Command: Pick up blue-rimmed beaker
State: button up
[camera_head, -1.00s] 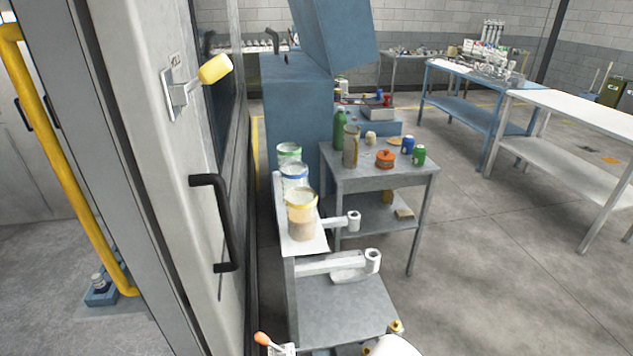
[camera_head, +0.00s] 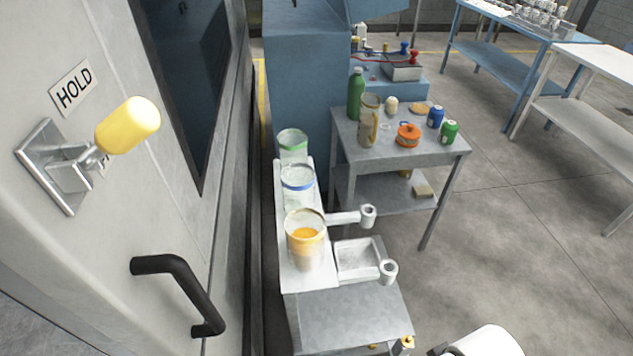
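The blue-rimmed beaker (camera_head: 298,187) stands upright on a narrow white shelf (camera_head: 291,272). It is clear glass, and it is the middle one of three beakers in a row. The green-rimmed beaker (camera_head: 293,146) stands just behind it. A beaker with amber contents (camera_head: 306,240) stands in front of it and overlaps its lower part in the picture. I cannot make out my gripper; a white rounded part at the bottom right edge seems to be my arm.
A wall with a yellow-knobbed lever (camera_head: 128,125) and black handle (camera_head: 180,290) is close on the left. White arms with cups (camera_head: 368,216) project right of the shelf. A grey table (camera_head: 400,143) behind holds bottles, cans and an orange pot. Open floor lies right.

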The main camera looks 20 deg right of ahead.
aim_at(298, 179)
jog(key=i+l+u, duration=0.1)
jog(key=l+u, duration=0.3)
jog(key=l, duration=0.15)
jog(key=l+u, duration=0.4)
jog(key=l, duration=0.2)
jog(key=l+u, duration=0.4)
jog(key=l, duration=0.2)
